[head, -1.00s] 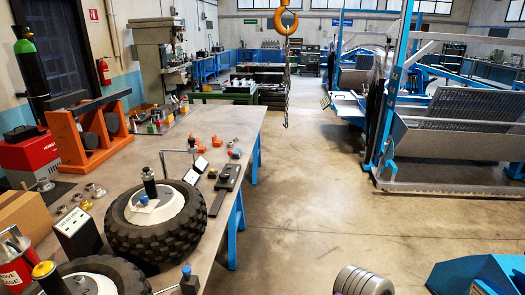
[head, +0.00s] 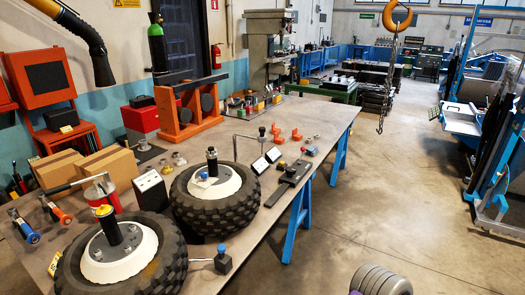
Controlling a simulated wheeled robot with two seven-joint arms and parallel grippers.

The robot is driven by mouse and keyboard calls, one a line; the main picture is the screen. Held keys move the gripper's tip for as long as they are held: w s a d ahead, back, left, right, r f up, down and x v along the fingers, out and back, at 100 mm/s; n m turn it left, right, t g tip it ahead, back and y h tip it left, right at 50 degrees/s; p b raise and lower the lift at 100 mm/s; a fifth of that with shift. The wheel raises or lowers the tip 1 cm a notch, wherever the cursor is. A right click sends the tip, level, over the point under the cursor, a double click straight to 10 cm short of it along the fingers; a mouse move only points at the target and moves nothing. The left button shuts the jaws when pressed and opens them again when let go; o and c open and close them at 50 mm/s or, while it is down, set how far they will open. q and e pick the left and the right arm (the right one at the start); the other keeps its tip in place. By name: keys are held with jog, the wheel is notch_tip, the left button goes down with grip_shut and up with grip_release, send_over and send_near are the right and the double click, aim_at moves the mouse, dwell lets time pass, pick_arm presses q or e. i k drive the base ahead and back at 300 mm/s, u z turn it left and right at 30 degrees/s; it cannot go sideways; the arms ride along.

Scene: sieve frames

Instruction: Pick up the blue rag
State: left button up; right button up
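I cannot make out a blue rag for certain in the head view. A small blue item (head: 204,176) sits on the white hub of the farther tyre (head: 216,196), beside a black upright post. It is too small to tell whether it is cloth.
The long workbench (head: 318,122) holds the nearer tyre (head: 120,252), cardboard boxes (head: 108,160), an orange stand (head: 186,112) and small tools. A yellow hook (head: 397,17) hangs on a chain at the right. Concrete floor (head: 405,190) is open right of the bench.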

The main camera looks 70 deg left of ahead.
aim_at(312, 151)
jog(key=u, duration=1.85)
jog(key=i, duration=2.5)
jog(key=z, duration=0.25)
